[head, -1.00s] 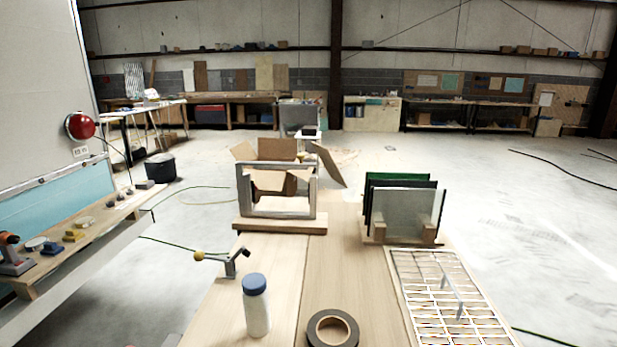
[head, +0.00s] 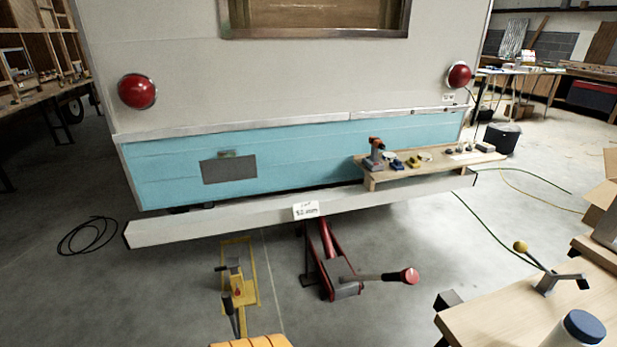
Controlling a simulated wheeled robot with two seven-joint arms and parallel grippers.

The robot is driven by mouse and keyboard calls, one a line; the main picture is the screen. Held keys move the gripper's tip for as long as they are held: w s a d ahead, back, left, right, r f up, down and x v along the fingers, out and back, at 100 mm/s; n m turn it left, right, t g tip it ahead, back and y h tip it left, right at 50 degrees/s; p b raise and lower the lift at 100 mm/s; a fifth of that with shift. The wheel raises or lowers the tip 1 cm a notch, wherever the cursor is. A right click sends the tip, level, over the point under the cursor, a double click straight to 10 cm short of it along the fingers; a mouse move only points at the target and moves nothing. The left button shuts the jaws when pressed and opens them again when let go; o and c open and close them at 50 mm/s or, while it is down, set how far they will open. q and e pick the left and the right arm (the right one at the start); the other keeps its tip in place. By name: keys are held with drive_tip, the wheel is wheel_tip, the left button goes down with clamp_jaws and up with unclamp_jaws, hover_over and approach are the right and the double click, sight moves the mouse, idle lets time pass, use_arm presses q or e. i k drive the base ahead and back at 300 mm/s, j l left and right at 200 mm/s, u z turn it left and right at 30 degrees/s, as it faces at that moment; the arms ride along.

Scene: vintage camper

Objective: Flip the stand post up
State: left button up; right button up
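A yellow stand (head: 250,290) is on the floor below the camper's rear bumper, left of the red jack. It has a flat open frame and a short yellow post part (head: 236,275) with dark and red details. From this angle I cannot tell whether the post is folded down or upright. A dark handle (head: 229,308) stands up in front of it, close to an orange-yellow object (head: 251,342) cut off by the bottom edge. Neither of my grippers shows in the head view.
A red floor jack (head: 345,288) with a red-knobbed handle (head: 409,276) stands right of the stand. The pale bumper (head: 240,219) overhangs behind. A wooden bench (head: 490,318) with a blue-capped bottle (head: 581,330) is at the lower right. A black cable (head: 85,236) lies at left.

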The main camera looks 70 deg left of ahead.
sight(233, 264)
drive_tip(key=u, duration=2.95)
